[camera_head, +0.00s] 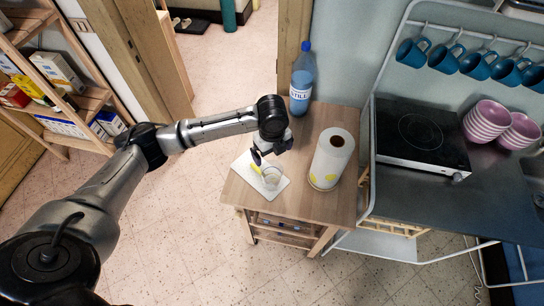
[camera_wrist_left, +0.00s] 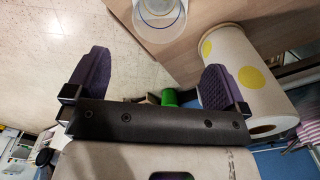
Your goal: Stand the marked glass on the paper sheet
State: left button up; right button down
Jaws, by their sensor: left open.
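A clear glass (camera_head: 271,178) stands, apparently upright, on the white paper sheet (camera_head: 278,192) on the wooden cart top. A yellow patch shows beside the glass; I cannot tell whether it is on the glass or the sheet. My left gripper (camera_head: 268,154) is just above and behind the glass, its fingers apart. In the left wrist view the left gripper (camera_wrist_left: 155,85) is open with nothing between its fingers, and the glass (camera_wrist_left: 160,12) is beyond the fingertips, cut by the top edge. My right gripper is not in view.
A paper roll (camera_head: 332,158) with yellow spots stands right of the sheet. A blue bottle (camera_head: 302,80) stands at the cart's back. To the right are a hot plate (camera_head: 420,135), pink bowls (camera_head: 487,120) and hanging blue mugs (camera_head: 443,57). The cart's front right top is clear.

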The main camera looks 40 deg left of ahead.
pick_arm(q)
jog(key=s+d+f+n+t+h, duration=0.2)
jog(key=s+d+f+n, duration=0.6)
jog(key=s+d, duration=0.55)
jog(key=s+a+n+y, duration=0.1)
jog(key=s+a+n, duration=0.1)
jog(key=s+n, duration=0.3)
jog(key=s+a+n+t, duration=0.1)
jog(key=s+a+n, duration=0.1)
jog(key=s+n, duration=0.4)
jog(key=s, duration=0.3)
jog(key=shift+s+a+f+t+y, duration=0.15)
jog(key=shift+a+f+t+y, duration=0.15)
jog(key=shift+f+y, duration=0.1)
